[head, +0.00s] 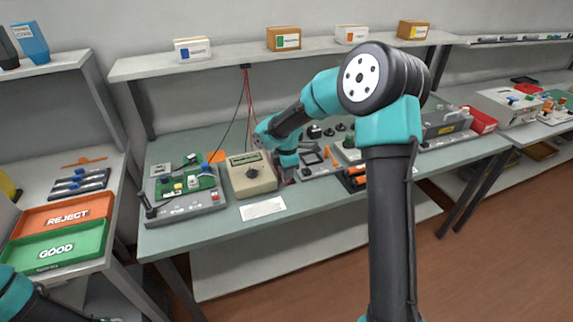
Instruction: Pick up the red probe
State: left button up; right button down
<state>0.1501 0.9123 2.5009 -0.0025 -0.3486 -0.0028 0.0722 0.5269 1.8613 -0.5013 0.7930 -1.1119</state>
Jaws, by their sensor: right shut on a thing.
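My right gripper (287,180) points down at the right side of the beige meter (252,182) on the green bench. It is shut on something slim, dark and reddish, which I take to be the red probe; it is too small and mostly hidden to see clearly. A red lead and a black lead (243,100) hang from the shelf edge above the meter, and my right arm covers part of that area.
A circuit board on a grey fixture (186,190) stands left of the meter. A white card (263,208) lies in front. A grey tray (318,168) with parts is right of the gripper. Red REJECT (67,216) and green GOOD (58,250) trays are on the left side shelf.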

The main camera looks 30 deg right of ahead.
jog(key=s+a, duration=0.4)
jog(key=s, duration=0.3)
jog(key=shift+s+a+r, duration=0.35)
jog(key=shift+s+r, duration=0.05)
jog(key=shift+w, duration=0.1)
